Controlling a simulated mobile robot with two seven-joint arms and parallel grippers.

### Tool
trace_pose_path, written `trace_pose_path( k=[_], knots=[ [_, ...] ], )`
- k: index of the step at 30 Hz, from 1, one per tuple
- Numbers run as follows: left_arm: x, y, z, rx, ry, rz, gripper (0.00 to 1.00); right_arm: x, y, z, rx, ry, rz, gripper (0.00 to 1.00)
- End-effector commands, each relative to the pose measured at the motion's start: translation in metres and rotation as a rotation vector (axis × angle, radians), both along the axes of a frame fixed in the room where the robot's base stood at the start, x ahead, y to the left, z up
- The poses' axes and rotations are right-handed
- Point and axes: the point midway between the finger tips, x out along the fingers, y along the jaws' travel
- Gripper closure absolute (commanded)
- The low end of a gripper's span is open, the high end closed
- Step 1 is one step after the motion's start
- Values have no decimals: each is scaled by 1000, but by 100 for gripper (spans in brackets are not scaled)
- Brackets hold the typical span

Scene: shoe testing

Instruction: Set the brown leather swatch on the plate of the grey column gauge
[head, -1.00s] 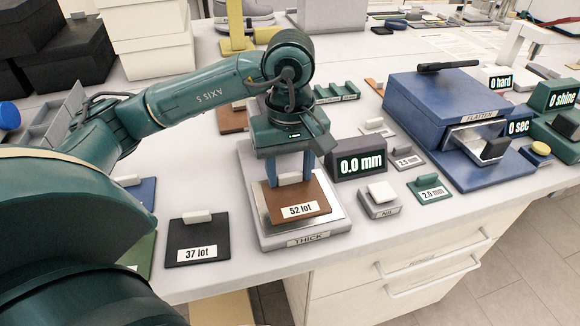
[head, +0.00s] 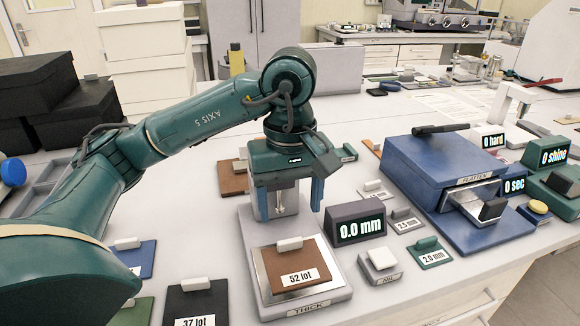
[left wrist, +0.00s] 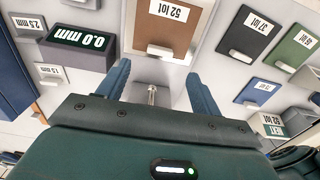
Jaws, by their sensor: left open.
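The brown leather swatch (head: 296,266), labelled "52 lot" with a pale grip block on top, lies on the metal plate (head: 264,282) of the grey column gauge (head: 330,293), marked "THICK". The swatch sits slightly turned on the plate. The gauge's display (head: 356,226) reads 0.0 mm. My left gripper (head: 291,205) is open and empty, above and behind the swatch, near the gauge's column. In the left wrist view the swatch (left wrist: 165,32) lies beyond the open blue fingers (left wrist: 160,85), apart from them. My right gripper is in neither view.
A black "37 lot" swatch (head: 196,302) lies left of the gauge, with blue (head: 136,258) and green swatches nearby. Grey (head: 380,264) and green (head: 428,254) thickness blocks stand to the right. A blue flattening press (head: 450,165) stands farther right.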

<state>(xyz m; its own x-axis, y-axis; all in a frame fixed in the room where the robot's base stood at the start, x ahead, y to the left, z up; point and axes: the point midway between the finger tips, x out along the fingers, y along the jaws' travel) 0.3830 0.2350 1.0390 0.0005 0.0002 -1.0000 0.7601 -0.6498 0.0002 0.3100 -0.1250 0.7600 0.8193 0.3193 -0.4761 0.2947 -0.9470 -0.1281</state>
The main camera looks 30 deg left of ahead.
Motion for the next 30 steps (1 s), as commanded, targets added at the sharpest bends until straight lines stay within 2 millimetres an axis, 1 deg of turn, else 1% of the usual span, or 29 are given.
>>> trace_pose_path(
  k=[1,3,6,9,14,30],
  knots=[
    [1,0,16,1,-6,2,35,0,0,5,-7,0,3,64],
    [1,0,28,0,-6,1,35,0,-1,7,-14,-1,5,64],
    [1,0,41,0,-3,1,35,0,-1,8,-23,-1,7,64],
    [0,0,50,1,-2,2,35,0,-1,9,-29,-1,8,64],
    [0,0,56,0,0,1,35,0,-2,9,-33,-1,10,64],
    [0,0,55,-1,1,0,35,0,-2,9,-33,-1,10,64]
  ],
)
